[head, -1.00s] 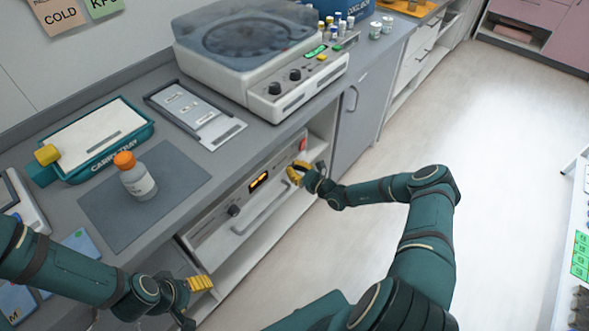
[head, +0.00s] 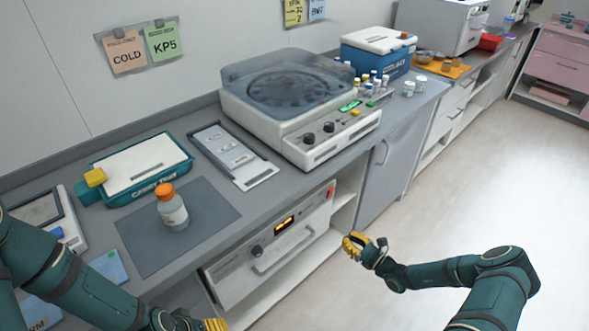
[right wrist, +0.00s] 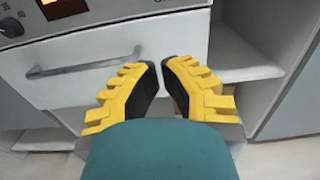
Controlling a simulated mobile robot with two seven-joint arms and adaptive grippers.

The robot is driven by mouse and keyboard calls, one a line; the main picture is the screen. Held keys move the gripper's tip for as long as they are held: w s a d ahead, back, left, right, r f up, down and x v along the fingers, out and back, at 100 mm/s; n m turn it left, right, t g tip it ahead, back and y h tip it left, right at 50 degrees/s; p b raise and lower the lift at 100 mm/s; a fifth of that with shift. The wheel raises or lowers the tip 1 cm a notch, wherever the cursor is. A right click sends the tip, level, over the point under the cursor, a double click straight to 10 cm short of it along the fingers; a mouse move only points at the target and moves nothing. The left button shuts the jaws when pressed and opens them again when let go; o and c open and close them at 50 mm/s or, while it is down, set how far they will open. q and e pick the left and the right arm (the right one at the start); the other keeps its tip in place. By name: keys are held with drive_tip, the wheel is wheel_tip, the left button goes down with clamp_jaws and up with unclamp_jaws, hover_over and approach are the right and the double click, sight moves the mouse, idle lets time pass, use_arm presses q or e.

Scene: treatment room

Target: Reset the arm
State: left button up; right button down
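My right gripper (head: 356,244) has yellow fingers with black pads. In the head view it hangs over the floor side of the counter, in front of the open shelf and right of the white drawer unit. In the right wrist view its fingers (right wrist: 160,66) angle towards each other with a gap between the pads, and I see nothing held. The drawer front (right wrist: 85,65) with its bar handle lies beyond the fingers there. My left gripper (head: 214,325) is at the bottom edge of the head view, mostly cut off; only a yellow finger part shows.
On the counter stand an orange-capped bottle (head: 172,208) on a dark mat (head: 135,238), a teal tray box (head: 143,188), a flat grey panel (head: 228,152) and a centrifuge (head: 318,146). A blue box (head: 361,65) stands behind. The floor (head: 455,195) at right is clear.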

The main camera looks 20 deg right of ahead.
drive_tip(key=s+a+n+g+y, duration=0.35)
drive_tip(key=a+n+g, duration=0.3)
drive_tip(key=a, duration=0.45)
drive_tip(key=s+a+n+g+y, duration=0.2)
drive_tip(key=s+a+n+g, duration=0.35)
drive_tip(key=a, duration=0.55)
drive_tip(key=s+a+r+n+g+h, duration=0.1)
drive_tip(key=s+a+r+n+h, duration=0.1)
drive_tip(key=n, duration=0.7)
drive_tip(key=s+a+r+n+g+h, duration=0.2)
drive_tip(key=s+r+n+h, duration=0.3)
drive_tip(key=n, duration=0.3)
drive_tip(key=shift+s+a+r+n+h, duration=0.3)
drive_tip(key=shift+s+a+n+h, duration=0.1)
drive_tip(key=shift+s+a+h, duration=0.45)
